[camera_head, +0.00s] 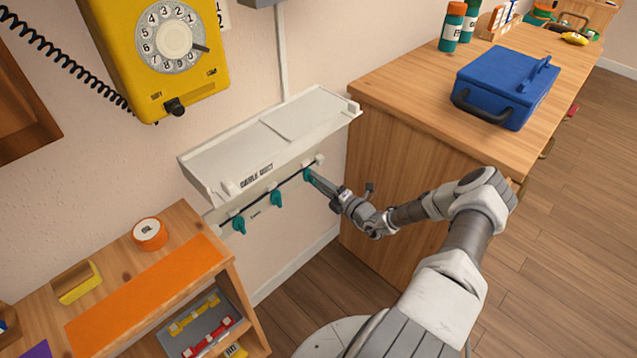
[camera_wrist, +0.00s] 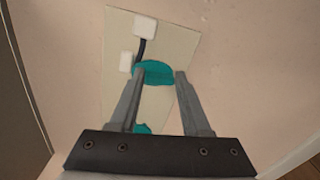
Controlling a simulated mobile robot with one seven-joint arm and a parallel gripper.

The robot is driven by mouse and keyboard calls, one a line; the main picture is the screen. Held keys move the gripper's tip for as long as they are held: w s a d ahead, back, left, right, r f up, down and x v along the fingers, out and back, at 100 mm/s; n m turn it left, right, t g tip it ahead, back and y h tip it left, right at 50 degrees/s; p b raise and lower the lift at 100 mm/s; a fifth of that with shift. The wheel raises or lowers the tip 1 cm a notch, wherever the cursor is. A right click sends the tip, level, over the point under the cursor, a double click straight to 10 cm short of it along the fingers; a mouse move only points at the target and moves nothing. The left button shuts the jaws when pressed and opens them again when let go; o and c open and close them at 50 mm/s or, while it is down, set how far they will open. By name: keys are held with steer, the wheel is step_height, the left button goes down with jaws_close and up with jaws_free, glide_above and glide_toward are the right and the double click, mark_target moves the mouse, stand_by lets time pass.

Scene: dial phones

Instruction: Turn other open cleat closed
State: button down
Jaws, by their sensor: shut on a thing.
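Several teal cleats are mounted in a row below the white wall shelf in the head view: a left one (camera_head: 239,225), a middle one (camera_head: 276,198) and a right one (camera_head: 307,174). The left and middle cleats hang with their free ends downward. My gripper (camera_head: 314,178) is at the right cleat, coming from the right. In the wrist view the right cleat (camera_wrist: 155,73) lies between the tips of my gripper (camera_wrist: 158,80), which is shut on it. Another teal part (camera_wrist: 141,128) shows lower, partly hidden by my gripper. The right cleat's exact angle is hard to tell.
The white shelf (camera_head: 222,163) juts out just above the cleats. A wooden counter (camera_head: 400,87) with a blue case (camera_head: 507,83) stands to the right. A low wooden cabinet (camera_head: 190,215) stands at lower left. A yellow dial phone (camera_head: 125,50) hangs above. Floor between is clear.

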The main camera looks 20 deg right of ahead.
steer(key=shift+f+m, duration=0.1)
steer(key=shift+m, duration=0.5)
steer(key=shift+c, duration=1.8)
jaws_free()
steer(key=shift+s, duration=0.1)
steer(key=p+v, duration=0.3)
steer(key=v, duration=1.4)
steer(key=shift+p, duration=0.3)
steer(key=shift+s, duration=0.1)
